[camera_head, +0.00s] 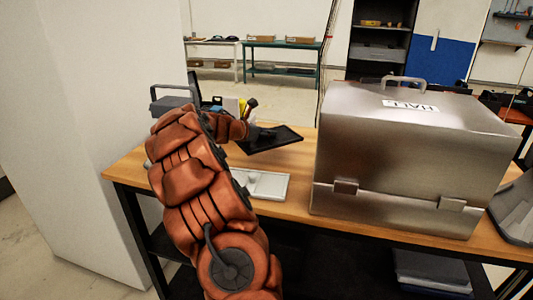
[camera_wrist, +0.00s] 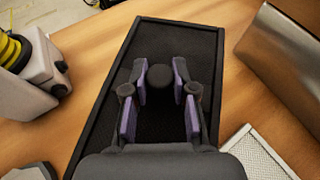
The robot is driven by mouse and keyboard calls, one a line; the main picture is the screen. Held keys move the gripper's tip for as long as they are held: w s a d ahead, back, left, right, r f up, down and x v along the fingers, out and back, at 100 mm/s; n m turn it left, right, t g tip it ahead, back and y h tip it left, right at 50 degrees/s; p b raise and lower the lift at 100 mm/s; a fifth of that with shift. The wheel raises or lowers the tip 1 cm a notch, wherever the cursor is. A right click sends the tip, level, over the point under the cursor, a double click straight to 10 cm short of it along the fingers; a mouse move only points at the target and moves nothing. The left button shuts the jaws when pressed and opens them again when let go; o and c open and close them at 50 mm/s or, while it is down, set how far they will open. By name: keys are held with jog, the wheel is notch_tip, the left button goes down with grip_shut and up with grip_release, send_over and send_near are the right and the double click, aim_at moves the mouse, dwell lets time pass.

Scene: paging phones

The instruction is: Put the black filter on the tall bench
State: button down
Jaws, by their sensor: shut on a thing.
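The black filter (camera_head: 279,139) is a flat, dark rectangular panel with a raised rim, above or on the wooden bench (camera_head: 130,167). I cannot tell whether it touches the bench top. In the wrist view the filter (camera_wrist: 108,85) fills the middle, with a round black knob (camera_wrist: 187,80) standing up from it. My gripper (camera_head: 262,134) is at the filter, seen with purple-padded fingers in the wrist view (camera_wrist: 163,82). It is shut on the filter, around the knob area. My arm hides part of the bench.
A large metal case (camera_head: 400,150) labelled HALL stands right of the filter. A light mesh-faced panel (camera_head: 266,184) lies in front. A grey box with yellow cable (camera_wrist: 40,72) is at left in the wrist view. A green-framed table (camera_head: 283,46) stands far behind.

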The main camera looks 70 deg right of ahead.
aim_at(244, 148)
jog(key=shift+f+p, duration=0.3)
jog(key=shift+f, duration=3)
jog(key=shift+f, duration=0.15)
jog(key=c, duration=0.9)
grip_release()
jog(key=shift+c, duration=0.2)
jog(key=shift+w+r, duration=0.1)
jog(key=shift+r, duration=0.1)
jog(key=b+v, duration=0.1)
jog(key=v, duration=0.9)
jog(key=shift+w+a+r+b, duration=0.15)
jog(key=shift+a+r+b, duration=0.05)
jog(key=shift+a+b, duration=0.1)
jog(key=shift+w+a+r, duration=0.15)
jog(key=shift+a+r, duration=0.05)
jog(key=shift+a, duration=0.3)
